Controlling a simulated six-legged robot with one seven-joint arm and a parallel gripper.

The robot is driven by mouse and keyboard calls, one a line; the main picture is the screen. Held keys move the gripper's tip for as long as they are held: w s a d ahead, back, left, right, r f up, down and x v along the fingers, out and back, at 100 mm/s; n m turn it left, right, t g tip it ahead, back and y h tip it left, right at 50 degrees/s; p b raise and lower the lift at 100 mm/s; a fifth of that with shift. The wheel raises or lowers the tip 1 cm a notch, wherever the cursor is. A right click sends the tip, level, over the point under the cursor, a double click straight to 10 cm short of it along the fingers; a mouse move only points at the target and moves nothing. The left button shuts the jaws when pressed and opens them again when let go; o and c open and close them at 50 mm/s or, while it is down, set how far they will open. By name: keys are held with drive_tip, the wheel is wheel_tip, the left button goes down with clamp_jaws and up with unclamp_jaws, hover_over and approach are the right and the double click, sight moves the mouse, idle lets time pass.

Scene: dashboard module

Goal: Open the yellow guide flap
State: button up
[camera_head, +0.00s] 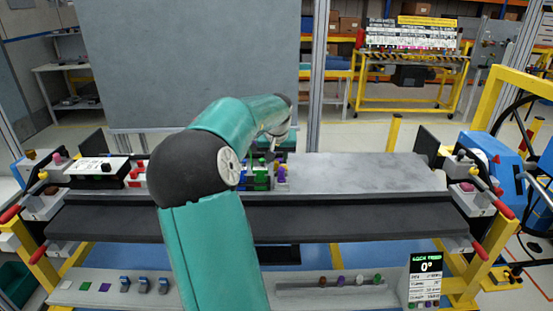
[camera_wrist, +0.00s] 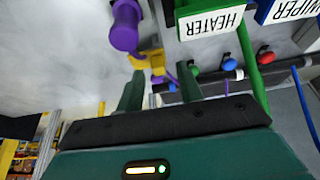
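The yellow guide flap (camera_wrist: 150,62) shows in the wrist view as a small yellow piece just past my fingertips, below a purple cylindrical part (camera_wrist: 125,27). My gripper (camera_wrist: 160,76) has its two dark green fingers spread apart, with the yellow piece in line with the gap between them. I cannot tell whether either finger touches it. A thin purple cable runs close by the right finger. In the head view my teal arm reaches over the bench and hides much of this spot; a purple part (camera_head: 282,172) shows there, but the flap is not clear.
Green HEATER (camera_wrist: 212,20) and blue WIPER (camera_wrist: 285,10) blocks with cables stand right of the fingers in the wrist view, near blue and red plugs (camera_wrist: 265,56). In the head view, the grey panel (camera_head: 360,172) right of the arm is mostly clear. A display (camera_head: 424,275) stands front right.

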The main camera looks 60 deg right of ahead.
drive_tip(key=shift+d+f, duration=0.15)
drive_tip(key=shift+f, duration=0.15)
clamp_jaws()
